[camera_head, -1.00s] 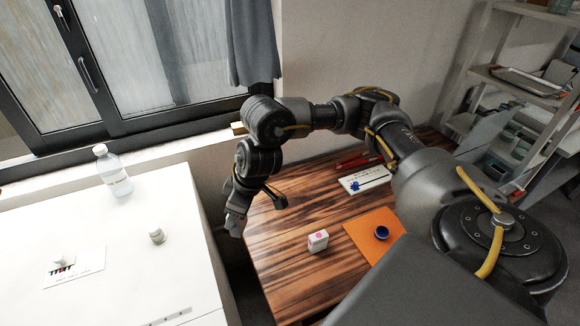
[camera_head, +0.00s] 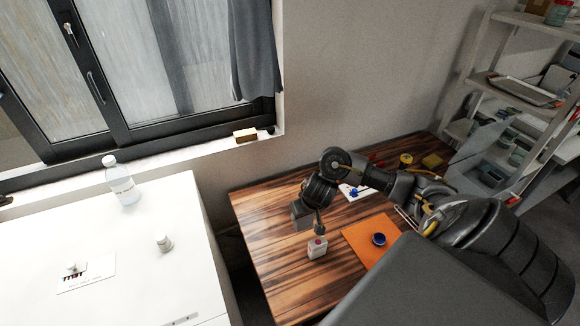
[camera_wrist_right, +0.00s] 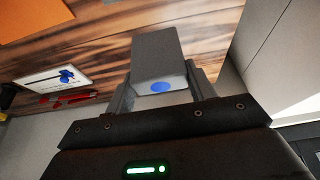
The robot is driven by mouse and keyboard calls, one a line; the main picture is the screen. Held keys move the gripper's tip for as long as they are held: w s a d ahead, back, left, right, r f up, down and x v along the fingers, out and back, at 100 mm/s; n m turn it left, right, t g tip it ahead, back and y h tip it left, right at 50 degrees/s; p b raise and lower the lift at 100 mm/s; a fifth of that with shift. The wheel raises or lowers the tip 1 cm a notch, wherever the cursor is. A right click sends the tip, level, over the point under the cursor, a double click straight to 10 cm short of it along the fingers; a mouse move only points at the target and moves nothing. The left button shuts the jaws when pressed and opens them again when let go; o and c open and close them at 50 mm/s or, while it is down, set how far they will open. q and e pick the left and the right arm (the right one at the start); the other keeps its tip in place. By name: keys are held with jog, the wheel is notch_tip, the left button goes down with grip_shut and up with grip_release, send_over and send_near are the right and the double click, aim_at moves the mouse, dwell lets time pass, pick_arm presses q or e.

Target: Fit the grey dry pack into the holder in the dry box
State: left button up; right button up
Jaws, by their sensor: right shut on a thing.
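The grey dry pack (camera_wrist_right: 157,62) is a grey block with a blue dot on its near end. My right gripper (camera_wrist_right: 160,85) is shut on it, with a finger on each side, in the right wrist view. My left gripper is not in view. I cannot make out the dry box or its holder in these frames.
An orange mat (camera_head: 358,235) with a blue round cap (camera_head: 379,239) lies on the wooden table (camera_head: 285,270). A white card (camera_wrist_right: 50,80) and red pens (camera_wrist_right: 68,97) lie farther back. A white counter (camera_head: 150,285) with a bottle (camera_head: 122,182) stands left, across a gap.

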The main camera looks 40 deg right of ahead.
jog(key=shift+s+d+f, duration=0.1)
jog(key=shift+s+d, duration=0.05)
jog(key=shift+d, duration=0.15)
jog(key=b, duration=0.5)
send_over(304, 243)
notch_tip(304, 243, down, 9)
jog(key=shift+f, duration=0.5)
jog(key=shift+f, duration=0.15)
jog(key=o, duration=1)
